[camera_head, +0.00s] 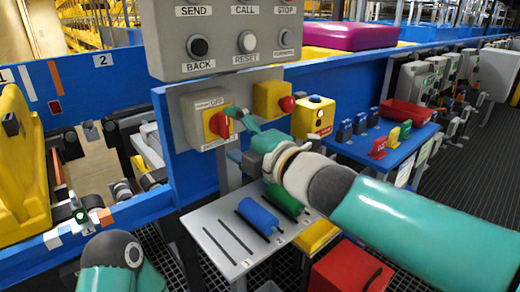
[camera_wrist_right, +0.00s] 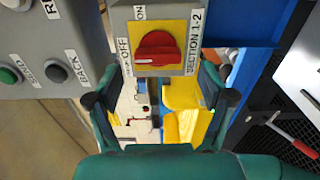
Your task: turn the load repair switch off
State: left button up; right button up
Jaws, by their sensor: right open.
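A grey switch box (camera_head: 205,117) with a yellow plate and a red rotary knob (camera_head: 219,125) is on the blue panel in the head view. In the right wrist view the red knob (camera_wrist_right: 158,50) shows between OFF and ON labels, with a white mark at its left end. The label there reads SECTION 1-2; I see no legible load repair label. My right gripper (camera_head: 236,121) is in front of the box, close to the knob. In the wrist view its fingers (camera_wrist_right: 162,98) are spread either side of the knob, with nothing between them. My left gripper is out of view.
A yellow box with a red button (camera_head: 287,104) is just right of the switch. The grey button panel (camera_head: 222,38) overhangs it. Below is a grey shelf (camera_head: 232,238) with blue and green cylinders. A blue table (camera_head: 365,154) stands to the right.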

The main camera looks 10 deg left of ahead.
jog(key=v, duration=0.9)
jog(key=shift+f, duration=0.1)
